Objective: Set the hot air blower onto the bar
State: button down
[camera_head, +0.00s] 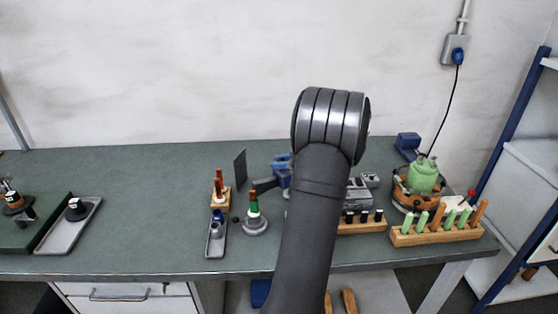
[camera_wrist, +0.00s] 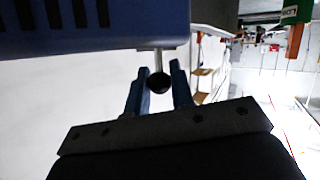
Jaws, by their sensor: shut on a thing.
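In the wrist view a large blue body with dark slots (camera_wrist: 70,22), which looks like the hot air blower, fills the upper left, very close to the camera. My gripper (camera_wrist: 160,80) is shut on it; a grey stem with a black ball (camera_wrist: 159,83) shows between the blue fingers. In the head view a blue shape with a dark snout (camera_head: 282,178) shows just left of my arm and seems to be the same blower. My arm hides the gripper there. I cannot make out the bar for certain.
A small wooden stand (camera_head: 219,203), a grey tray (camera_head: 216,240) and a green-handled tool on a round base (camera_head: 254,222) stand left of my arm. Wooden racks (camera_head: 437,234) and a green pot (camera_head: 423,178) stand right. The bench (camera_head: 140,190) is clear at mid-left.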

jog(key=shift+s+d+n+g+y, duration=0.25)
jog(key=shift+n+g+y, duration=0.15)
jog(key=shift+n+g, duration=0.5)
jog(key=shift+s+d+n+g+y, duration=0.15)
jog(key=shift+s+n+g+y, duration=0.2)
jog(key=shift+n+g, duration=0.5)
jog(key=shift+g, duration=0.25)
jog(key=c, duration=1.3)
grip_release()
jog(key=shift+d, duration=0.1)
jog(key=v, duration=1.7)
jog(key=x, duration=1.7)
